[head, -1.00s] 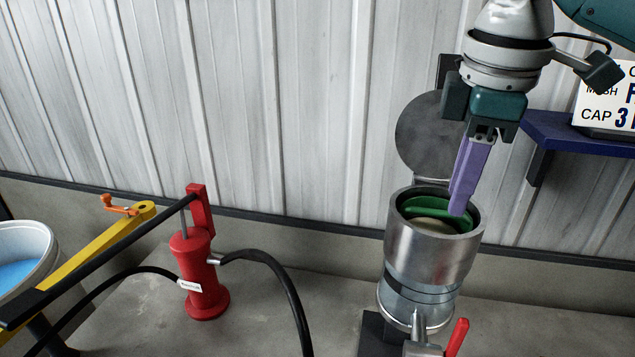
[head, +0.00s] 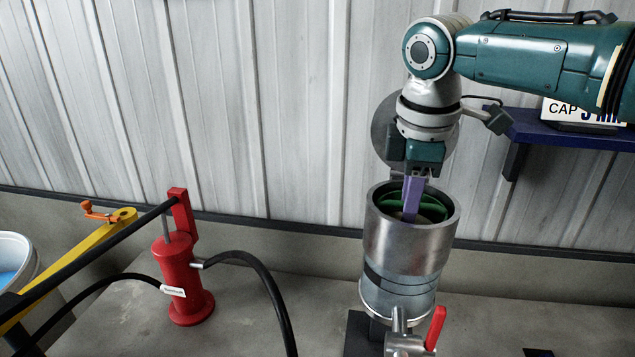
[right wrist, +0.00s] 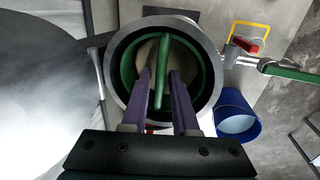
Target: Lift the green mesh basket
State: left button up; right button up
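The green mesh basket (head: 428,206) sits inside the open top of the steel column (head: 405,245); its green rim and a green bar across it show. In the right wrist view the basket's bar (right wrist: 162,75) runs between the two purple fingers. My right gripper (head: 411,208) points down into the column mouth. Its fingers (right wrist: 163,80) stand apart on either side of the bar, with a gap visible. The basket's lower part is hidden inside the column. My left gripper is not in view.
The round lid (head: 384,130) stands open behind the column. A red-handled valve (head: 435,328) is at its base. A red pump (head: 183,280) with a black hose stands left. A blue bucket (right wrist: 236,115) is beside the column. A blue shelf (head: 570,131) is at right.

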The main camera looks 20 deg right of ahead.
jog(key=shift+f, duration=0.15)
jog(key=shift+c, duration=0.4)
grip_shut()
dwell(1.6)
